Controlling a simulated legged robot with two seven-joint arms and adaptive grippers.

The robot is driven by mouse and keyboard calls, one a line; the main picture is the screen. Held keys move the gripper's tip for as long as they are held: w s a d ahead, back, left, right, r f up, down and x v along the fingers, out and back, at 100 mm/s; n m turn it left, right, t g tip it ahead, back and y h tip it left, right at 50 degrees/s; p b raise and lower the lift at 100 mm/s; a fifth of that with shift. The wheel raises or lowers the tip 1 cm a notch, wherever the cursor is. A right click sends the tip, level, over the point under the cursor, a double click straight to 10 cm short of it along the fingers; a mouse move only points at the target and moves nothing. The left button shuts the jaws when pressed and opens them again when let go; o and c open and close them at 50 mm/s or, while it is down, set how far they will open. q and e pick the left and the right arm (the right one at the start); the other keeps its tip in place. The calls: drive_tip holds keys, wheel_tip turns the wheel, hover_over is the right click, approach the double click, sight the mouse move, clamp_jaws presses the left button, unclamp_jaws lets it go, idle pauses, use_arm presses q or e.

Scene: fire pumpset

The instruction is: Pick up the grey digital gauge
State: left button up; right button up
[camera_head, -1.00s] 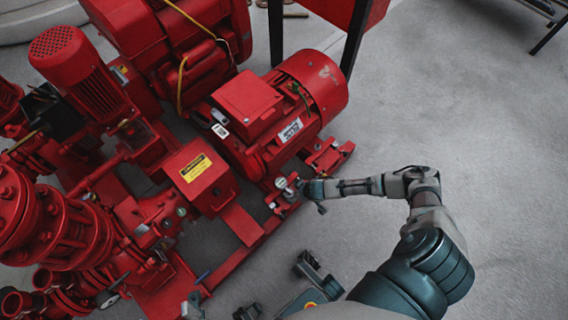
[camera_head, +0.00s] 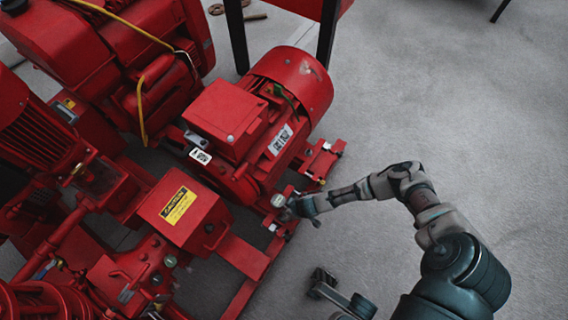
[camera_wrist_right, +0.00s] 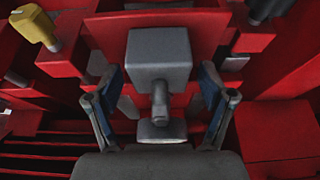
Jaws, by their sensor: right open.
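The grey digital gauge (camera_wrist_right: 160,52) shows in the right wrist view as a grey block on a short stem with a wider grey foot below. In the head view a small pale round face (camera_head: 278,200), likely the same gauge, sits at the red pump base by the motor. My right gripper (camera_wrist_right: 160,80) is open, with one finger on each side of the gauge. Gaps show between the fingers and the block. In the head view my right gripper (camera_head: 291,208) is right beside the pale face, and its fingertips are hard to make out.
The red motor (camera_head: 260,115) stands just behind the gauge. A red box with a yellow caution label (camera_head: 178,205) is to its left. A yellow part (camera_wrist_right: 35,27) is at upper left in the wrist view. Bare grey floor (camera_head: 450,110) lies to the right.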

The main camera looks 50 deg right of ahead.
drive_tip(key=shift+r, duration=0.15)
drive_tip(key=shift+w, duration=0.1)
clamp_jaws()
